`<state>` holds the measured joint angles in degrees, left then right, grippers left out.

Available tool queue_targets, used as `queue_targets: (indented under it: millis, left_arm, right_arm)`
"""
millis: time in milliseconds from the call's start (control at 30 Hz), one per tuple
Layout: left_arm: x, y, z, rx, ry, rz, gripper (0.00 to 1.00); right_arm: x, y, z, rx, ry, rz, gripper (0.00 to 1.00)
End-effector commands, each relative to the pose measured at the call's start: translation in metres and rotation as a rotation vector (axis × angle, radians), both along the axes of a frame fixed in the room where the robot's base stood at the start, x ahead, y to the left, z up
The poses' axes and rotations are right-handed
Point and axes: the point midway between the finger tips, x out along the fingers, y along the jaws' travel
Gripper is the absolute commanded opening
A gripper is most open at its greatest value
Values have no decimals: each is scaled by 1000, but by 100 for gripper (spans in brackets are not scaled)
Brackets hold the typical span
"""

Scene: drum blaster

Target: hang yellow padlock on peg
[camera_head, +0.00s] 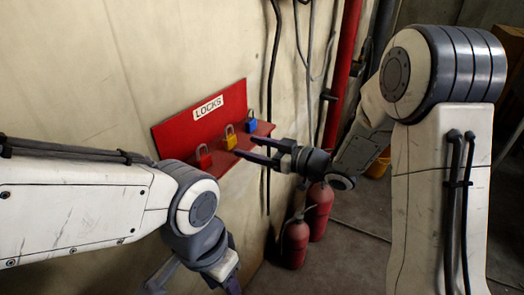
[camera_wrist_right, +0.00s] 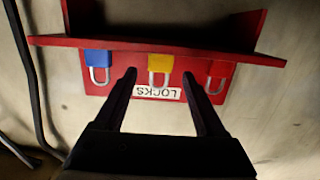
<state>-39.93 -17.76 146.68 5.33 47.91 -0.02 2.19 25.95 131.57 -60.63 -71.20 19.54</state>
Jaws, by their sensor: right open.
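The yellow padlock (camera_head: 230,138) stands on a red wall shelf, between a red padlock and a blue one. In the right wrist view, which is upside down, the yellow padlock (camera_wrist_right: 160,64) shows between and beyond my fingertips. Its shackle shows as a pale loop. My right gripper (camera_head: 246,147) is open and empty, its two fingers pointing at the shelf from the right; in the right wrist view the fingers (camera_wrist_right: 160,76) flank the padlock's shackle. I cannot tell whether they touch it. My left gripper is at the bottom edge, mostly cut off. I cannot make out a peg.
The red shelf (camera_head: 202,183) has a back panel with a LOCKS label (camera_head: 208,107). The red padlock (camera_head: 204,157) and blue padlock (camera_head: 251,121) stand close on either side. Cables hang on the wall right of the shelf. Red cylinders (camera_head: 296,244) stand on the floor below.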

Motion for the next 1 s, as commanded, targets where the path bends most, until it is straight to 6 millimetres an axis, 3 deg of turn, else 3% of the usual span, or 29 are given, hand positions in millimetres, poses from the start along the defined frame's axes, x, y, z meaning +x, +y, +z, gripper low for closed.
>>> queue_targets:
  millis: [433,933,1000]
  left_arm:
    - [0,0,-6,0,0,0,50]
    - [0,0,-6,0,0,0,50]
    - [0,0,-6,0,0,0,50]
  right_arm:
    - [28,39,-6,1,1,1,72]
    - [33,46,-7,1,0,0,72]
    - [33,46,-7,1,0,0,46]
